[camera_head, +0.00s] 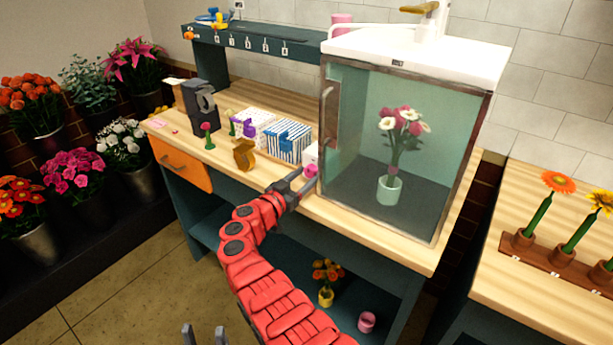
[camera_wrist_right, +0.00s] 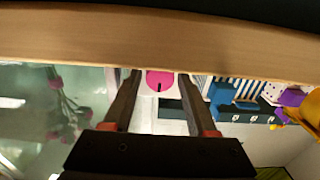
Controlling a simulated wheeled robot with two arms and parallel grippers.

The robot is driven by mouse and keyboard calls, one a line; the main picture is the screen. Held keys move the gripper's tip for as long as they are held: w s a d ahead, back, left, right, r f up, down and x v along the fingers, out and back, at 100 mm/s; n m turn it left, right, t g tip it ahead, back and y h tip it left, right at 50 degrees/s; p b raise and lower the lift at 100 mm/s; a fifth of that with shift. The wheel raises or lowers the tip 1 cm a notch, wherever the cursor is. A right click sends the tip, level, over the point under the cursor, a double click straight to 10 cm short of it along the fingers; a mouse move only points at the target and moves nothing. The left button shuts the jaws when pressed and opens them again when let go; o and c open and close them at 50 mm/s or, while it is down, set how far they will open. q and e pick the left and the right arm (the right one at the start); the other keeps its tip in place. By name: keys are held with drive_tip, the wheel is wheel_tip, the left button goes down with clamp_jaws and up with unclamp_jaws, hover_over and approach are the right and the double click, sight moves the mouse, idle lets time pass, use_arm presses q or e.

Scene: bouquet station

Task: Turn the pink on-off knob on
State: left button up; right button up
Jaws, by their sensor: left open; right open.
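The pink knob (camera_head: 310,170) is on the front of a small white box (camera_head: 310,153) at the left side of the glass cabinet. In the right wrist view the knob (camera_wrist_right: 160,79) is round with a short dark mark, which stands upright in that picture. My right gripper (camera_head: 298,184) is open just in front of the knob. In the wrist view its two fingers (camera_wrist_right: 160,88) stand on either side of the knob with gaps between; I cannot tell whether they touch it. My left gripper (camera_head: 205,335) is open and empty low at the bottom edge of the head view.
The glass cabinet (camera_head: 345,205) holds a vase of flowers (camera_head: 389,189). A golden-brown object (camera_head: 244,154) and a blue-striped box (camera_head: 288,142) stand on the wooden counter (camera_head: 222,125) left of the knob. The counter's front edge runs close beside my right gripper.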

clamp_jaws()
